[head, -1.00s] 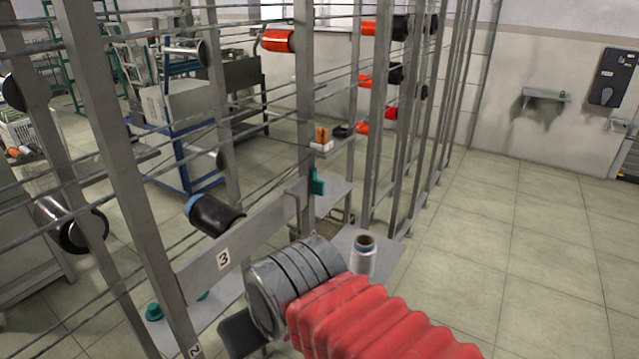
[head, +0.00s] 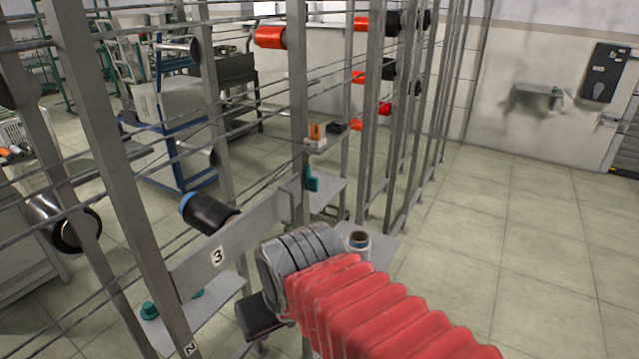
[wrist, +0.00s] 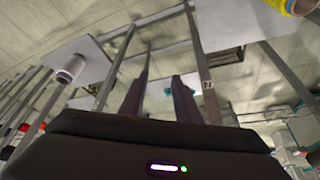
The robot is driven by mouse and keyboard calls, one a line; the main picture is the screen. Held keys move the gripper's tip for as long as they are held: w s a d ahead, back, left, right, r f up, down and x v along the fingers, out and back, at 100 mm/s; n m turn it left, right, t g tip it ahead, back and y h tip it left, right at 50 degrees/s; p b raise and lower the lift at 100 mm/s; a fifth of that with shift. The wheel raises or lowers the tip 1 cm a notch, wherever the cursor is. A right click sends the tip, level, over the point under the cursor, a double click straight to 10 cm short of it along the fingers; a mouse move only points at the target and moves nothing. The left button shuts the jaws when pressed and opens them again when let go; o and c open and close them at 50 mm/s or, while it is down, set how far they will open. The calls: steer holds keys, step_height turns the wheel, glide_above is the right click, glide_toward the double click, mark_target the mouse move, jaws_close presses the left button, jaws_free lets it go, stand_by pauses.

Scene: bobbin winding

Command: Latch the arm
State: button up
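The grey arm marked 3 (head: 232,243) runs slantwise between posts of the rack in the head view. A teal latch-like piece (head: 312,180) sits at a post by its far end; I cannot tell whether it is engaged. A black bobbin with a blue rim (head: 208,213) is just behind the arm. My gripper's dark body (head: 262,315) hangs below my red-sleeved arm, in front of the arm marked 3; its fingers are hidden there. In the wrist view my gripper (wrist: 160,85) has two dark fingers spread apart with nothing seen between them.
Teal knobs (head: 149,310) sit on the lower left shelf. Posts and thin rods crowd the left. Floor (head: 520,250) is clear at right.

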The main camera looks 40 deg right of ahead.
steer(key=d+f+m+g, duration=0.2)
steer(key=d+f+m, duration=0.2)
steer(key=d, duration=0.2)
steer(key=m+t+y, duration=0.7)
steer(key=m+t, duration=0.7)
steer(key=m, duration=1.2)
glide_toward(318, 183)
steer(key=v, duration=0.5)
steer(key=shift+w+a+r, duration=0.1)
steer(key=shift+w+a, duration=0.05)
steer(key=shift+w, duration=0.1)
steer(key=x, duration=1.3)
steer(key=shift+w+a, duration=0.15)
steer(key=shift+w, duration=0.2)
